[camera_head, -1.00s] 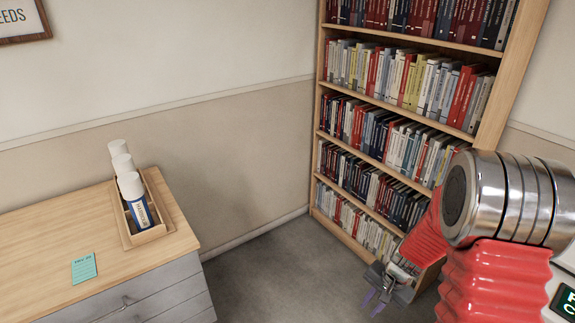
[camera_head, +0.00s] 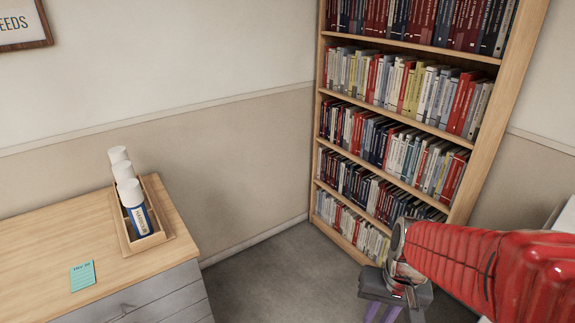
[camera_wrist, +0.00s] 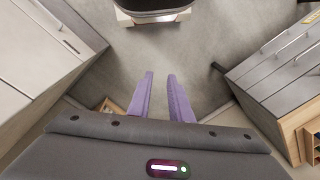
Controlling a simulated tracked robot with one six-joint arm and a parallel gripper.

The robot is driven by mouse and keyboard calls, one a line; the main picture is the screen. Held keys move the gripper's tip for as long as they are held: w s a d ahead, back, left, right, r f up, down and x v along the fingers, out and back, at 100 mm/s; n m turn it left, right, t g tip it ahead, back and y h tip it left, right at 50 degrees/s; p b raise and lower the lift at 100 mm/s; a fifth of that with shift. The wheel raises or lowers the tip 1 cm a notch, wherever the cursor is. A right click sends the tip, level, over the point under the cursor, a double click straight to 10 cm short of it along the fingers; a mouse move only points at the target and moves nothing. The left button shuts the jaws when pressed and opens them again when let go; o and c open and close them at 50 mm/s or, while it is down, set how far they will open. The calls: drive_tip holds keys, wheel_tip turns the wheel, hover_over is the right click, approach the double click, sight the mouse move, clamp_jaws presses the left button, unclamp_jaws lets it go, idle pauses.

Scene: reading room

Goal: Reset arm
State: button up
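My gripper (camera_head: 388,313) is at the lower right in the head view, in front of the bookcase, with its purple fingers pointing down and cut off by the bottom edge. My red arm reaches to it from the right.
A wooden bookcase (camera_head: 312,150) full of books stands behind my arm. At left, a wood-topped cabinet (camera_head: 50,245) bears a wooden holder (camera_head: 165,226) with white-capped bottles (camera_head: 138,216) and a teal note (camera_head: 82,276). Grey floor (camera_head: 275,280) between them is clear.

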drive_tip(key=s+a+r+n+t, duration=0.1)
drive_tip(key=s+r+t, duration=0.1)
drive_tip(key=r, duration=0.5)
drive_tip(key=s+a+r+n+t, duration=0.1)
drive_tip(key=s+a+r+t, duration=0.1)
drive_tip(key=r, duration=0.4)
drive_tip(key=shift+s+a+r+n+t+h, duration=0.25)
drive_tip(key=shift+s+r+n+t+h, duration=0.2)
drive_tip(key=shift+s, duration=0.55)
